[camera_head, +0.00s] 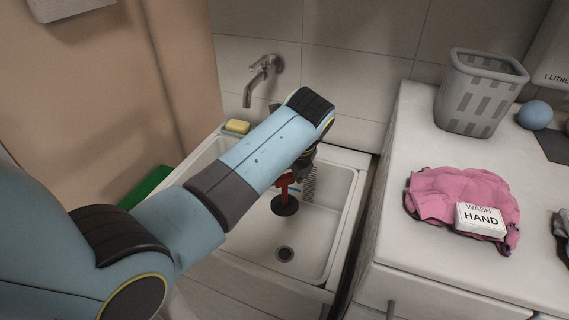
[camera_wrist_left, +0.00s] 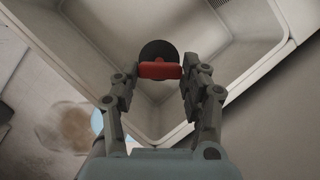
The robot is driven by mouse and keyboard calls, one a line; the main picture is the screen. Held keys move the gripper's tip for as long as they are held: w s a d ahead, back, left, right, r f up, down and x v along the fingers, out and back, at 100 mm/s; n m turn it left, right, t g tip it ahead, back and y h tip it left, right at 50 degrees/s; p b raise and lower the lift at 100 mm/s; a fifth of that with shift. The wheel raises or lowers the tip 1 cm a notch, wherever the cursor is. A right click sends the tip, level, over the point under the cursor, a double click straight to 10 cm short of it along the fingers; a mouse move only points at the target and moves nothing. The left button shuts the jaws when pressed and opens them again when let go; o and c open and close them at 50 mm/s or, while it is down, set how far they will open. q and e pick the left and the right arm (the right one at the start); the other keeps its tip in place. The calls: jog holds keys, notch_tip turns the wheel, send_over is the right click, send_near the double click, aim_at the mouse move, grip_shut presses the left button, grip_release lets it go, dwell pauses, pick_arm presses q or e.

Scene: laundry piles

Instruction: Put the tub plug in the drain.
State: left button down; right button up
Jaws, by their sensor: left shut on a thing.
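The tub plug (camera_head: 285,205) is a black disc with a red handle. It hangs over the white tub (camera_head: 345,205), behind the drain (camera_head: 285,254) in the head view. The drain is a dark round hole with a metal rim in the tub floor, and nothing covers it. My left gripper (camera_head: 290,176) is shut on the plug's red handle, with the disc below. The left wrist view shows the red handle (camera_wrist_left: 160,71) between the two fingers (camera_wrist_left: 158,85) and the black disc beyond it. The drain is not visible there. My right gripper is not in view.
A tap (camera_head: 262,75) sticks out from the tiled wall above the tub. A yellow sponge (camera_head: 236,127) lies on the tub's back left rim.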

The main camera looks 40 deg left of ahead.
aim_at(286, 188)
pick_arm(q)
notch_tip(286, 188, down, 5)
jog(key=shift+r+b, duration=0.1)
jog(key=shift+b, duration=0.45)
notch_tip(286, 188, down, 10)
jog(key=b, duration=1.1)
jog(key=shift+r, duration=0.25)
notch_tip(286, 188, down, 8)
jog(key=b, duration=0.4)
jog(key=shift+f, duration=0.2)
jog(key=shift+f+b, duration=0.3)
jog(key=shift+f, duration=0.1)
jog(key=c, duration=0.6)
grip_release()
